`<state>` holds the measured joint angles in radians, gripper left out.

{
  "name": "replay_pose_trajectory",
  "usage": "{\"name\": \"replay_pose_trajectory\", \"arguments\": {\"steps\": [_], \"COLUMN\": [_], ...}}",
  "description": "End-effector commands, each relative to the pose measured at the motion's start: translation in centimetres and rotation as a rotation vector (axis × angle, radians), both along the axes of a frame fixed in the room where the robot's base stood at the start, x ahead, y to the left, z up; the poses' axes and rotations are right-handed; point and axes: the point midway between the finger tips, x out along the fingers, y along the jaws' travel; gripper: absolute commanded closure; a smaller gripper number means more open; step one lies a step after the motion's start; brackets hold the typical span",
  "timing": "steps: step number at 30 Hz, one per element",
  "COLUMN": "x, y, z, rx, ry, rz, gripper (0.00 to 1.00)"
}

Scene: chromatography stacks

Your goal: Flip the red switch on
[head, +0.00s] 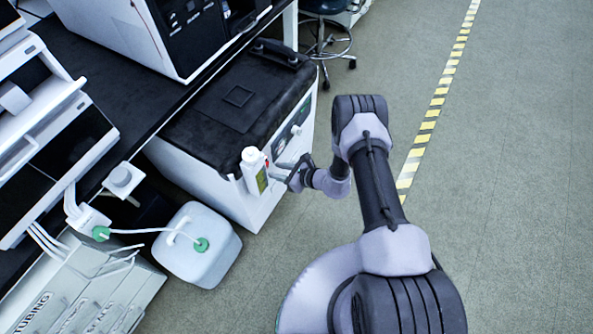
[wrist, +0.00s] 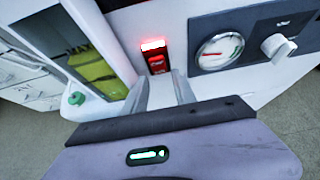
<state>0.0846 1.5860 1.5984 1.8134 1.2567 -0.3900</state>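The red switch (wrist: 156,62) sits on the white front of a machine in the wrist view, with a bright white and red glow at its upper part. It shows as a small red spot in the head view (head: 267,162), partly hidden by the bottle. My gripper (wrist: 162,84) has two pale fingers apart with nothing between them. Its fingertips are just below the switch, one to each side. I cannot tell whether they touch the panel. In the head view my gripper (head: 288,174) is close to the machine's front.
A white jug (head: 198,245) stands on the floor. The floor to the right is clear.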

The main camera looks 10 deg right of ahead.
Motion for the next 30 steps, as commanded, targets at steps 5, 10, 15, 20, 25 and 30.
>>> {"name": "replay_pose_trajectory", "arguments": {"steps": [5, 10, 15, 20, 25, 30], "x": [-2.7, -5.4, -7.0, -7.5, -7.5, -7.5], "y": [-3.7, -7.2, -9.3, -9.8, -9.8, -9.8], "z": [3.3, 5.8, 7.1, 7.3, 7.2, 7.2], "rx": [0.001, 0.001, 0.001, 0.001, 0.001, 0.001], "ry": [0.003, 0.001, -0.001, 0.000, -0.001, -0.001], "rz": [-0.007, -0.005, -0.002, -0.001, 0.000, 0.000], "gripper": [0.67, 0.67, 0.67, 0.67, 0.67, 0.67]}}
